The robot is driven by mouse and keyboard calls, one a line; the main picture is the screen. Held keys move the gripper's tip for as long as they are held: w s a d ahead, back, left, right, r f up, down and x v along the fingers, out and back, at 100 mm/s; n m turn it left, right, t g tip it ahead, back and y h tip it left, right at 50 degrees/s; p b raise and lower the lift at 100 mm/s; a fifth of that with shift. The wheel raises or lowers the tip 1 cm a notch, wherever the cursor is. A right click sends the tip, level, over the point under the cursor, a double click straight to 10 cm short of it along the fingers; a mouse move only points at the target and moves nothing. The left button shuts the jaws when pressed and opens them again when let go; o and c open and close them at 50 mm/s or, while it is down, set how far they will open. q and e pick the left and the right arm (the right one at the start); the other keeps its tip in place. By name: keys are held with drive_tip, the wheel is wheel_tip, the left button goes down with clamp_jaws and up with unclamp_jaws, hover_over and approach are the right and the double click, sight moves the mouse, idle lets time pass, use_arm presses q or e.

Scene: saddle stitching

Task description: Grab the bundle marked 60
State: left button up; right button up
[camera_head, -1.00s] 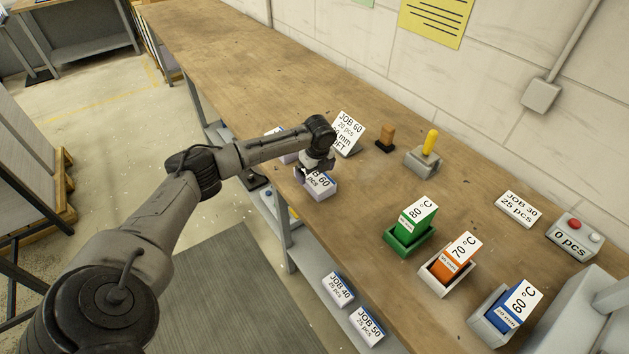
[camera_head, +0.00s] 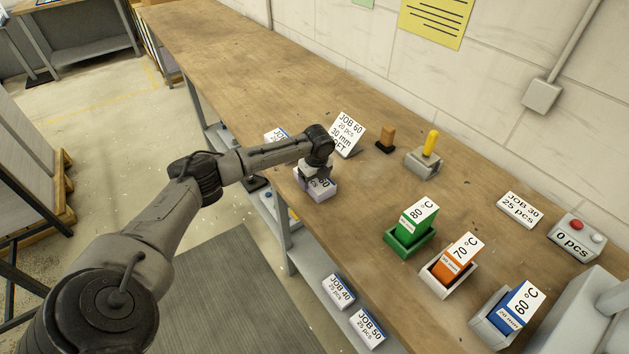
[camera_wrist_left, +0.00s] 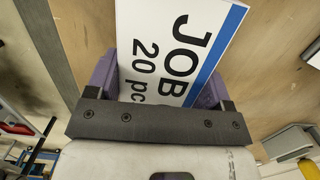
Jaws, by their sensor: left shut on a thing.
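Purple parts show at both sides of the label, by the fingers of my left gripper (camera_wrist_left: 158,95). I cannot tell whether the bundle touches the bench. My right gripper is out of view.
A JOB 60 card (camera_head: 347,134) stands behind the bundle, and another labelled block (camera_head: 275,134) is partly behind my arm. Green (camera_head: 412,228), orange (camera_head: 453,262) and blue (camera_head: 507,310) temperature blocks stand to the right. JOB 40 (camera_head: 339,290) and JOB 50 (camera_head: 367,326) bundles lie on the lower shelf.

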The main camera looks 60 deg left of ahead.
use_arm(q)
drive_tip(key=shift+c, duration=0.6)
drive_tip(key=shift+r, duration=0.1)
